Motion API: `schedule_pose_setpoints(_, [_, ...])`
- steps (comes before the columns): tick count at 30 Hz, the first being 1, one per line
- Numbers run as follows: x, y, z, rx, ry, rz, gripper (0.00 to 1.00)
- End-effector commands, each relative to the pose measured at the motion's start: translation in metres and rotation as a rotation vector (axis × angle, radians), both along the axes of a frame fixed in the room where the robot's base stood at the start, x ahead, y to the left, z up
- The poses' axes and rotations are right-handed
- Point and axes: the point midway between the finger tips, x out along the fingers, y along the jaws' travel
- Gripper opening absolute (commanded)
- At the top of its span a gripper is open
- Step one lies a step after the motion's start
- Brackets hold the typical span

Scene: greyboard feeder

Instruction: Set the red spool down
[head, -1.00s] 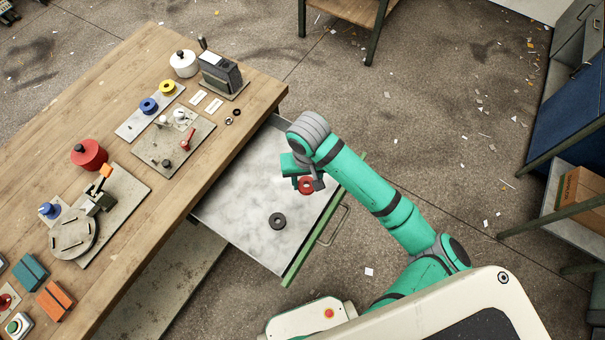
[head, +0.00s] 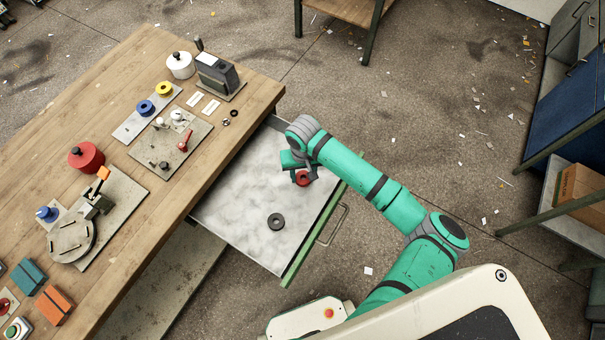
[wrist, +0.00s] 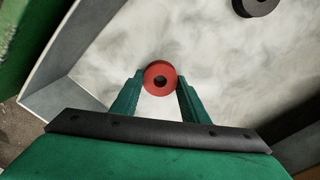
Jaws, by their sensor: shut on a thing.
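The red spool (head: 303,178) is a small red disc with a dark centre hole. It also shows in the wrist view (wrist: 160,78), between the two green fingertips. My gripper (head: 299,174) is over the open drawer and shut on the spool; in the wrist view the fingers (wrist: 160,88) flank it on both sides. The pale drawer floor (head: 245,190) lies beneath the spool. I cannot tell whether the spool touches the floor. Part of the spool is hidden by my gripper in the head view.
A black spool (head: 276,222) lies on the drawer floor, also in the wrist view (wrist: 255,6). The drawer front (head: 306,245) has a handle. The wooden workbench (head: 125,205) holds a red pot (head: 86,158), a blue spool (head: 146,107) and a yellow spool (head: 164,89). Bare drawer floor surrounds the red spool.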

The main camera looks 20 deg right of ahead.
Motion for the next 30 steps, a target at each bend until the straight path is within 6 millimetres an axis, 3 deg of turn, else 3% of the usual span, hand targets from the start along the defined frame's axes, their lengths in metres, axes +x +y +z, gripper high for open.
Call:
schedule_pose_setpoints(8, [0.0,0.0,-0.003,0.0,0.0,-0.001,0.2])
schedule_pose_setpoints(9, [0.0,0.0,-0.002,0.0,0.0,0.0,0.5])
schedule_pose_setpoints(11, [0.0,0.0,-0.002,0.0,0.0,0.0,0.59])
schedule_pose_setpoints(22, [0.0,0.0,0.002,-0.001,-0.001,0.001,0.59])
schedule_pose_setpoints(26, [0.001,0.0,0.018,0.001,-0.002,0.0,0.59])
schedule_pose_setpoints(30, [0.001,0.001,0.045,0.001,-0.003,0.002,0.59])
